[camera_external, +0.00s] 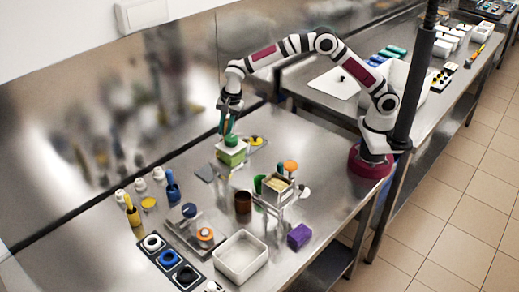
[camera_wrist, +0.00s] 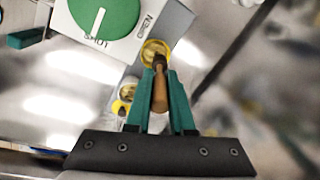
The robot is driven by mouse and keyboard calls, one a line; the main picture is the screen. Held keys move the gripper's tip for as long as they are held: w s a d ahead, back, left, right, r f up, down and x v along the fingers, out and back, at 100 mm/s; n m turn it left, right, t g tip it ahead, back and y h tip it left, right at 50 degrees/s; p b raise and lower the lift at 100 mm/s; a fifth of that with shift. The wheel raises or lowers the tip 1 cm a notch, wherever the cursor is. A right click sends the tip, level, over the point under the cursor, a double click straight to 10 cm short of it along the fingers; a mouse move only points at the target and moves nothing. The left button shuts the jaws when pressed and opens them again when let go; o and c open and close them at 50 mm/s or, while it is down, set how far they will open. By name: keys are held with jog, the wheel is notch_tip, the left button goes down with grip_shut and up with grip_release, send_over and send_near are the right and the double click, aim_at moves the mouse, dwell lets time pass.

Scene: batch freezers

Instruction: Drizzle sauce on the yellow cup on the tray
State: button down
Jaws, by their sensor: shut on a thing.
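My gripper (camera_wrist: 160,80) has teal fingers shut on a slim brown wooden-looking piece (camera_wrist: 159,94) with a dark tip; what its lower end is, I cannot tell. In the external view my gripper (camera_external: 227,124) is above and behind a box with a green dial. A yellow-rimmed round cup (camera_wrist: 155,48) shows just beyond the fingertips in the wrist view, partly covered by the held piece's tip. A yellow round thing (camera_external: 256,140) sits on a grey tray (camera_external: 262,147) beside the dial box.
The white box (camera_wrist: 125,40) carries a green dial (camera_wrist: 103,14) marked SHUT and OPEN, close beside the cup. In the external view, a rack (camera_external: 282,198), a brown cup (camera_external: 243,203), a white tub (camera_external: 240,274) and a purple block (camera_external: 299,236) stand nearer the front.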

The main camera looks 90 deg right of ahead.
jog(key=shift+d, duration=0.1)
jog(key=shift+s+d, duration=0.15)
jog(key=shift+d, duration=0.15)
jog(key=shift+w+a, duration=0.25)
jog(key=shift+a, duration=0.5)
jog(key=shift+s+d, duration=0.25)
jog(key=shift+d, duration=0.5)
jog(key=shift+r, duration=0.1)
jog(key=v, duration=0.3)
jog(key=w+v, duration=0.1)
jog(key=v, duration=0.2)
jog(key=shift+w+d+r, duration=0.1)
jog(key=shift+d+r, duration=0.05)
jog(key=shift+r, duration=0.35)
